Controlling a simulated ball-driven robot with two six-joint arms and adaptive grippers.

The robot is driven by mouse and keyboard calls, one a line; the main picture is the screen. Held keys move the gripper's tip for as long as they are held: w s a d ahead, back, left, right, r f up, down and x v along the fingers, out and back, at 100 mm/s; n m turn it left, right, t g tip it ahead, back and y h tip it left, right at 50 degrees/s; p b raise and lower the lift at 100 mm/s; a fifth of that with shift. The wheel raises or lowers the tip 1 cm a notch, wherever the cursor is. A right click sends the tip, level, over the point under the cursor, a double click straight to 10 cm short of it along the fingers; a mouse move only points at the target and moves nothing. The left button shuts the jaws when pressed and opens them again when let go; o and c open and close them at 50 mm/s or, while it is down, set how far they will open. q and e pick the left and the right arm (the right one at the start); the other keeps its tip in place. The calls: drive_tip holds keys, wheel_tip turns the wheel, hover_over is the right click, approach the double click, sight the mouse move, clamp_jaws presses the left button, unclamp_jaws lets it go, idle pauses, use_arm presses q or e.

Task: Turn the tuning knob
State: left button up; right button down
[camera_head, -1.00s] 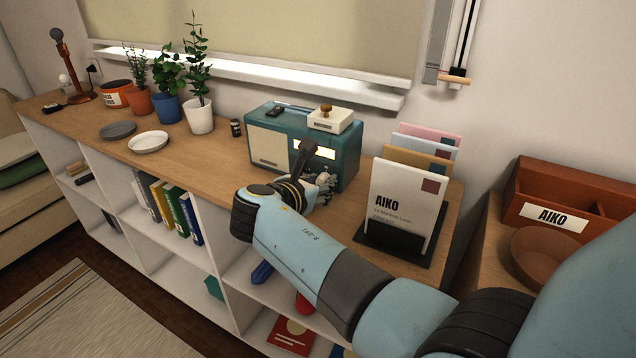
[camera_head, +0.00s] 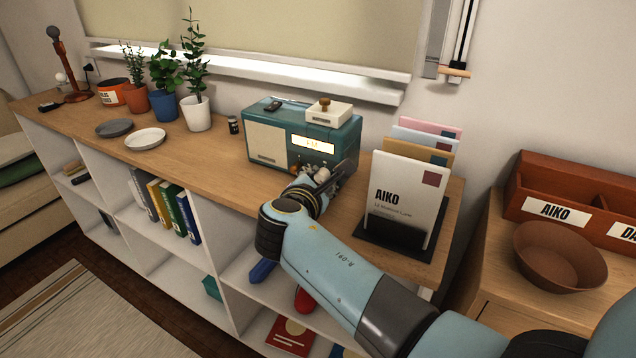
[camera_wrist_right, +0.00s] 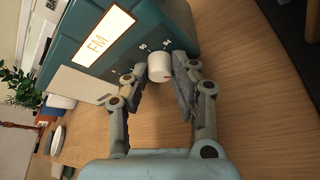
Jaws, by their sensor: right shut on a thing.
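The teal radio (camera_head: 347,134) stands on the wooden shelf top, its lit display (camera_head: 313,145) facing me. In the right wrist view, the white tuning knob (camera_wrist_right: 159,67) sits on the radio's front (camera_wrist_right: 150,28), beside the display marked FM (camera_wrist_right: 97,40). My right gripper (camera_head: 336,174) is at the lower right of the radio's front. In the right wrist view its two fingers (camera_wrist_right: 158,80) lie on either side of the knob and are shut on it. In the head view the gripper mostly hides the knob. My left gripper is not in view.
A white box with a knob on top (camera_head: 329,115) rests on the radio. A letter rack with envelopes (camera_head: 400,238) stands close to the right of my gripper. Plates (camera_head: 146,138) and potted plants (camera_head: 196,115) are at the left. A brown bowl (camera_head: 558,257) is at the right.

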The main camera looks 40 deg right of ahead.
idle(0.4)
drive_tip(key=c, duration=1.1)
unclamp_jaws()
